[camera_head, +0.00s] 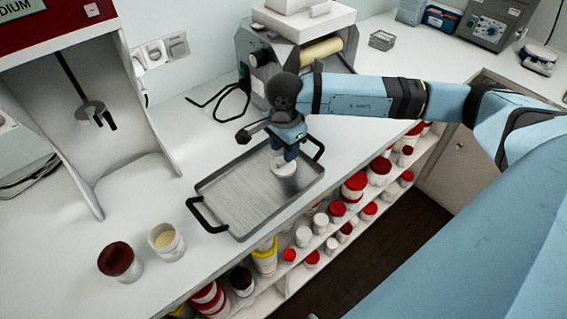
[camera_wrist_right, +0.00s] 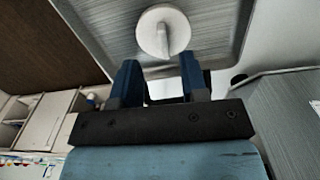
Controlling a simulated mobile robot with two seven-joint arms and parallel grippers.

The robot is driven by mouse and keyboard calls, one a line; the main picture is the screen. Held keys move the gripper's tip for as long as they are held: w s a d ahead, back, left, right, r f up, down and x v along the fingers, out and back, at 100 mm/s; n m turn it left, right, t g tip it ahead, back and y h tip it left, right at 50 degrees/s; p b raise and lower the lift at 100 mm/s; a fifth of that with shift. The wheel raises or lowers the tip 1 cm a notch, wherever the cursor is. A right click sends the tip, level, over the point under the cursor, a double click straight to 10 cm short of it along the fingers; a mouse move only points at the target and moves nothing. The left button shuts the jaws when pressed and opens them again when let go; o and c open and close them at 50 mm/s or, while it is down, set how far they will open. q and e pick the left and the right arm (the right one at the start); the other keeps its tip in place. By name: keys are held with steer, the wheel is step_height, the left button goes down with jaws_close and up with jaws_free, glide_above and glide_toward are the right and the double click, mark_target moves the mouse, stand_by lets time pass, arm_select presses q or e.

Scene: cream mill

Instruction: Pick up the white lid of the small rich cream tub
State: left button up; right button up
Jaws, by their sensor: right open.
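The white round lid (camera_head: 284,168) lies on the metal tray (camera_head: 231,199), near its far right end. In the right wrist view the lid (camera_wrist_right: 150,33) shows a raised white grip across its middle. My right gripper (camera_head: 290,153) points down over the lid. In the right wrist view its two blue fingers (camera_wrist_right: 162,76) are apart with nothing between them, and the lid lies just beyond their tips. An open white tub (camera_head: 166,241) with cream-coloured contents stands on the counter left of the tray. My left gripper is not in view.
A dark red-topped tub (camera_head: 120,262) stands beside the open tub. The tray has black handles (camera_head: 206,216). A grey machine with a roller (camera_head: 321,50) stands behind my right arm. Shelves with several red-lidded tubs (camera_head: 354,186) lie below the counter edge. The tray's left part is bare.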

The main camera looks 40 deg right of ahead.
mark_target(283, 164)
steer(key=f, duration=0.4)
steer(key=shift+w+f+p, duration=0.25)
steer(key=shift+p, duration=0.1)
jaws_close()
steer(key=shift+r, duration=0.1)
